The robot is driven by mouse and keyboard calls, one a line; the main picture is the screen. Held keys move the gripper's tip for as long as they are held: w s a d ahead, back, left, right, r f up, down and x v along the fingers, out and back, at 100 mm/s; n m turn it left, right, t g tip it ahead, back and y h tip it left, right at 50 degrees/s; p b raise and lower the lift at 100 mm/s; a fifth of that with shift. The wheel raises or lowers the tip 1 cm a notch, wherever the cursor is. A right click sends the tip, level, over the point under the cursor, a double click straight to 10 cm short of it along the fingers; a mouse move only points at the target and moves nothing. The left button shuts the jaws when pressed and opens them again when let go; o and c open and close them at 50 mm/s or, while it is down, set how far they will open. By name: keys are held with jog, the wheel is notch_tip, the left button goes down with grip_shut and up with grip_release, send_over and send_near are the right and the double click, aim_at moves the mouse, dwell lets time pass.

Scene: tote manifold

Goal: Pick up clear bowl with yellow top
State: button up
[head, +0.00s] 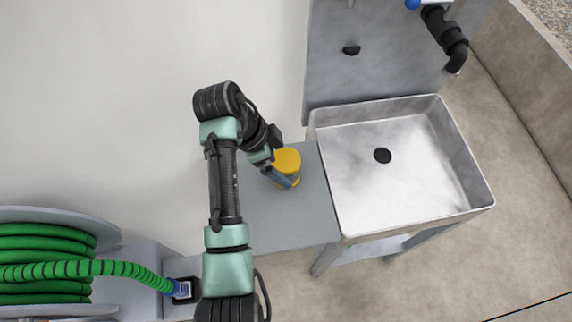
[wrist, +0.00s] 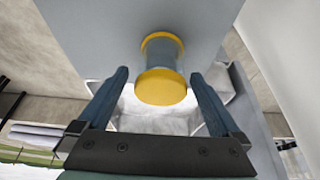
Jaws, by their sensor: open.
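The clear bowl with a yellow top (head: 287,160) stands on the grey side shelf left of the sink. In the wrist view the bowl (wrist: 160,86) shows its round yellow top, a bluish clear body and a yellow band at the far end. My gripper (head: 282,178) is right at the bowl in the head view, partly over it. In the wrist view my gripper (wrist: 160,75) is open, with one dark blue finger on each side of the bowl and a visible gap between each finger and the bowl.
The grey shelf (head: 300,225) is otherwise clear around the bowl. A metal sink (head: 420,150) with a dark drain adjoins it on the right. A pale wall (head: 130,80) stands close behind the shelf. A green hose reel (head: 45,255) is at the lower left.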

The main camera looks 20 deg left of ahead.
jog(key=x, duration=0.5)
jog(key=shift+w+d, duration=0.25)
jog(key=shift+c, duration=0.2)
jog(key=shift+r, duration=0.1)
jog(key=c, duration=1.3)
